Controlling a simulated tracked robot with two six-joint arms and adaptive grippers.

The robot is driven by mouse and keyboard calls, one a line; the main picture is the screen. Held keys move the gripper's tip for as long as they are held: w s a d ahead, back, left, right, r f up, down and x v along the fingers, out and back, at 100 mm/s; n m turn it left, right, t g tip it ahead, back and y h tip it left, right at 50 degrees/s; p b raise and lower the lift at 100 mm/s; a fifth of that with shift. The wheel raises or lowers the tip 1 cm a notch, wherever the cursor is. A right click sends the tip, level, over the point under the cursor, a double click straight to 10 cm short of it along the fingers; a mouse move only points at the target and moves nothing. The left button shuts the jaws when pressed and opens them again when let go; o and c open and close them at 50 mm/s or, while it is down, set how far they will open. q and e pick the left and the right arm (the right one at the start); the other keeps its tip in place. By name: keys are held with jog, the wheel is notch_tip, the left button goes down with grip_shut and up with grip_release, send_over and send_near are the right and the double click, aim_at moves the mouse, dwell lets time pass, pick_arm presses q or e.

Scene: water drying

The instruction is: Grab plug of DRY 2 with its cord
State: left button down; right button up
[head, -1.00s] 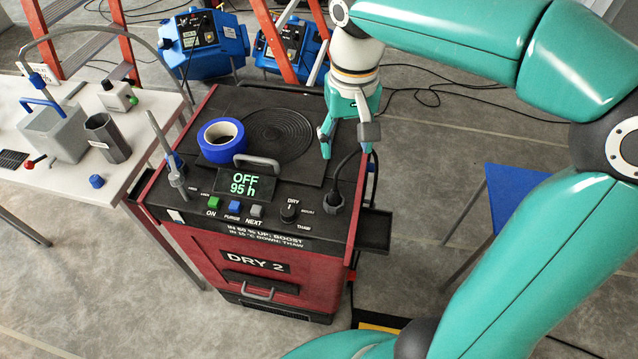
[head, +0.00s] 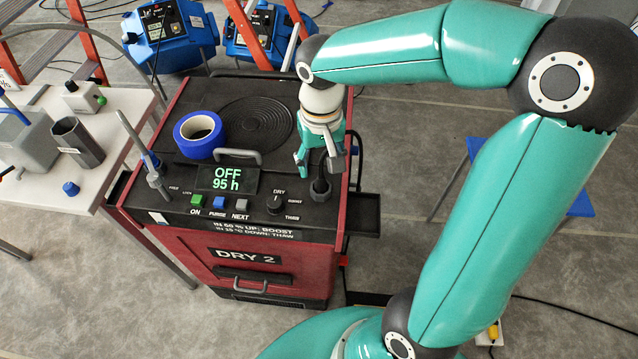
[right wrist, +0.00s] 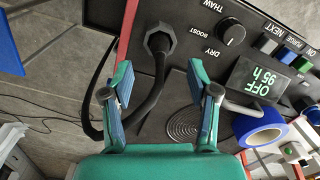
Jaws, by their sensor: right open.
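The DRY 2 machine (head: 215,272) is a red cabinet with a black top, and its display (head: 227,179) reads OFF 95 h. Its black plug (head: 320,189) sits in the right side of the top panel. My right gripper (head: 320,168) is open just behind the plug, partly covering the cord. In the right wrist view the plug (right wrist: 160,39) lies ahead of the open fingers (right wrist: 160,75). Its black cord (right wrist: 157,92) runs back through the gap between them, with neither finger closed on it. My left gripper is not in view.
A blue tape roll (head: 199,134) and a metal handle (head: 238,155) are on the machine's top. A knob (head: 275,204) is left of the plug. A white table (head: 112,185) stands at left, blue machines (head: 170,35) behind. The floor at right is mostly clear.

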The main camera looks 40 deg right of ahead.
aim_at(320, 179)
jog(key=shift+s+a+f, duration=0.15)
jog(key=shift+f, duration=2.6)
grip_shut()
jog(key=shift+r, duration=0.1)
